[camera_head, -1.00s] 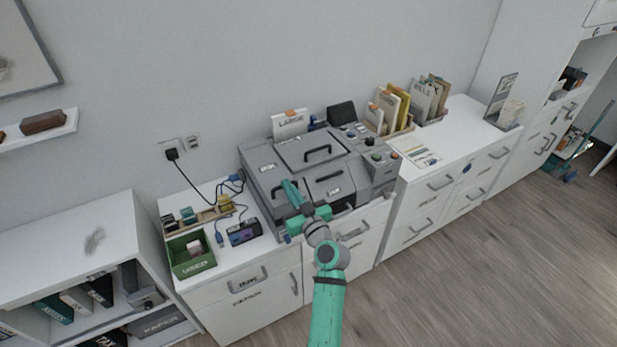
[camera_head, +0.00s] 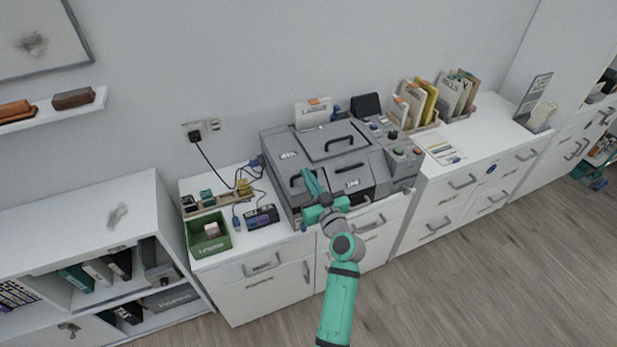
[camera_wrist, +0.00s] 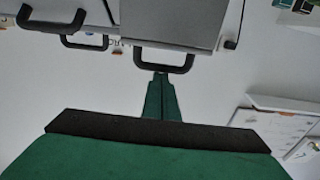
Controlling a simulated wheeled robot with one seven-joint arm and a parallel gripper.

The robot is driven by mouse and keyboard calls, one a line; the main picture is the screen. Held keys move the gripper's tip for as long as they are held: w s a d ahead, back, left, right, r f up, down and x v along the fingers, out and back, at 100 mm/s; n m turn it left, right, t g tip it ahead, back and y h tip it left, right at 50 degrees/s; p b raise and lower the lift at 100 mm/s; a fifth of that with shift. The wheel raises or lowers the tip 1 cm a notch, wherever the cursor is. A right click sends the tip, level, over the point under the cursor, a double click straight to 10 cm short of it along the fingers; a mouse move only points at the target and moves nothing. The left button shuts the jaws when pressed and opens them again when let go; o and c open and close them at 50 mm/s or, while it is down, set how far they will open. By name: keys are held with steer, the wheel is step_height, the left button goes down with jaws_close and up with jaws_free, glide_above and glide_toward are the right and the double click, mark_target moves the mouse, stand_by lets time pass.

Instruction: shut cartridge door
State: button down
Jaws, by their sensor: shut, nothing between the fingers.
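The grey machine (camera_head: 280,150) stands on the white desk. Its left front panel, which seems to be the cartridge door, carries a black handle (camera_head: 296,180). A handle on a grey panel (camera_wrist: 180,22) shows close in the wrist view. My gripper (camera_head: 307,173) is at the left front of the machine, beside that handle. In the wrist view my gripper (camera_wrist: 160,76) is shut and empty, its tips just by the handle. I cannot tell whether they touch it. How far the door stands open is unclear, as my gripper covers part of it.
A control panel (camera_head: 405,152) and file holders (camera_head: 420,105) are on the right. White drawers (camera_head: 262,285) are below. The floor in front is free at right.

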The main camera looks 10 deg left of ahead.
steer(key=r, duration=0.2)
steer(key=shift+s+a+r, duration=0.1)
steer(key=shift+s+r, duration=0.2)
steer(key=shift+r, duration=0.1)
steer(key=s+d+f+m+h, duration=0.2)
steer(key=s+d+f+h, duration=0.1)
steer(key=s+f, duration=0.55)
steer(key=s+d+f+m+h, duration=0.25)
steer(key=s+f, duration=0.25)
steer(key=s, duration=0.6)
steer(key=s+d+f+m+h, duration=0.15)
steer(key=s+d+f, duration=0.25)
steer(key=s+f, duration=0.4)
steer(key=s+r+h, duration=0.1)
steer(key=s+r, duration=0.4)
steer(key=s, duration=0.7)
steer(key=s+r+h, duration=0.1)
steer(key=s+r, duration=0.4)
steer(key=s, duration=0.8)
steer(key=shift+s+d+r+h, duration=0.2)
steer(key=shift+s+d+h, duration=0.1)
steer(key=shift+d+h, duration=0.1)
